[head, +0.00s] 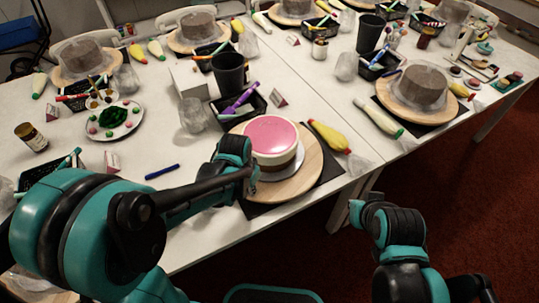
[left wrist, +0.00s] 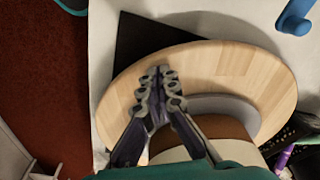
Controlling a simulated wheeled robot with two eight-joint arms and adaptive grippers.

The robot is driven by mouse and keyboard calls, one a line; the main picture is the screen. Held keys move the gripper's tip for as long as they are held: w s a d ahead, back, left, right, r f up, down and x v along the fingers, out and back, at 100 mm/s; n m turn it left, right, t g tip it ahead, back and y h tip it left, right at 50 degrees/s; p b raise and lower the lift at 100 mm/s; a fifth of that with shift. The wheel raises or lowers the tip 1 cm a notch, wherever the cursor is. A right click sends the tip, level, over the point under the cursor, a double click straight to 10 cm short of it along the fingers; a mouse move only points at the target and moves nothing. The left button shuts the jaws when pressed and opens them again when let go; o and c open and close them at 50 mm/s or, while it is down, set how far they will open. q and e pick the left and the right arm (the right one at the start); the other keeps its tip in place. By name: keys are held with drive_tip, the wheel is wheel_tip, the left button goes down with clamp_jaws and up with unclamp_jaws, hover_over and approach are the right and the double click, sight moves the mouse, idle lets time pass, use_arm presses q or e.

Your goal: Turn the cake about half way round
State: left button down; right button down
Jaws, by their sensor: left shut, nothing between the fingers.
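The cake (head: 271,138) has a pink top, a pale side and a brown lower band. It stands on a thin pale board on the round wooden turntable (head: 312,155), over a black mat (head: 328,171). My left gripper (head: 252,186) is at the turntable's left front edge, beside the cake. In the left wrist view my left gripper (left wrist: 160,76) is shut and empty, its fingertips over the wooden turntable (left wrist: 230,62). The cake's brown band (left wrist: 222,128) shows partly behind the fingers. I cannot tell whether the fingertips touch the wood. My right gripper's fingers do not show.
A yellow piping bag (head: 329,136) lies just right of the turntable. A black bin (head: 238,108) with a purple tool and a dark cup (head: 229,73) stand behind it. A blue pen (head: 162,171) lies to the left. The table's front edge is close to the turntable.

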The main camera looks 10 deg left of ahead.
sight(262, 195)
use_arm(q)
drive_tip(key=shift+s+d, duration=0.15)
drive_tip(key=shift+d, duration=0.75)
drive_tip(key=shift+s+d, duration=0.1)
drive_tip(key=shift+d, duration=0.75)
drive_tip(key=shift+r+p, duration=1.15)
drive_tip(key=shift+r, duration=0.3)
wheel_tip(262, 195, up, 6)
drive_tip(key=p, duration=0.5)
